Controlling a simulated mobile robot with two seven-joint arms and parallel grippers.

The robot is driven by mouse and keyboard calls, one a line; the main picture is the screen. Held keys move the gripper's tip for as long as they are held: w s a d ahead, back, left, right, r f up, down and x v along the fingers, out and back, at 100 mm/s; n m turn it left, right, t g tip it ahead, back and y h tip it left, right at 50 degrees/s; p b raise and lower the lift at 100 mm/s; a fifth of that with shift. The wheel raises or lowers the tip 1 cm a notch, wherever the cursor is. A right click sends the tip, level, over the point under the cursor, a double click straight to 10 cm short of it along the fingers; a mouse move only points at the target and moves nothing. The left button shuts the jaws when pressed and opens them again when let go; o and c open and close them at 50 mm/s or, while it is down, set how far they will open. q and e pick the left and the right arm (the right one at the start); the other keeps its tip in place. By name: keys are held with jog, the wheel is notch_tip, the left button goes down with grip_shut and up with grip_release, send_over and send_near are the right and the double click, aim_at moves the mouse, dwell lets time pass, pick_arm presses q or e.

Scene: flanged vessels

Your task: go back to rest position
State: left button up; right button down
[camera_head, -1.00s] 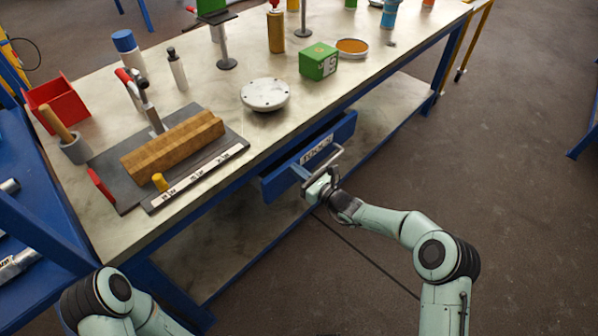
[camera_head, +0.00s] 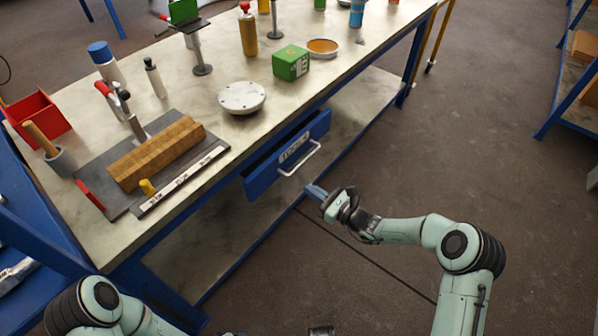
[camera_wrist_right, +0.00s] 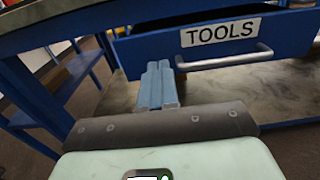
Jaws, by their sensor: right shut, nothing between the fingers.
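My right gripper (camera_head: 314,190) is shut and empty, just in front of the blue drawer (camera_head: 262,178) under the bench. It is apart from the drawer's pale bar handle (camera_head: 300,160). In the right wrist view its blue-grey fingers (camera_wrist_right: 158,70) lie together, pointing at the drawer front, left of the handle (camera_wrist_right: 225,60) in the picture. The drawer bears a TOOLS label (camera_wrist_right: 222,32) and stands partly open, with a dark inside above its front. My left arm shows only at the bottom left; its gripper is not clearly seen.
The bench top (camera_head: 205,105) holds a wooden block (camera_head: 157,153) on a grey plate, a white round flange (camera_head: 242,97), a green box (camera_head: 291,63), a red bin (camera_head: 38,117) and several bottles. The floor (camera_head: 400,165) right of the bench is clear.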

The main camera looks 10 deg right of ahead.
pick_arm(q)
jog(key=shift+s, duration=0.1)
pick_arm(e)
jog(key=shift+s+f, duration=0.1)
jog(key=shift+s, duration=0.05)
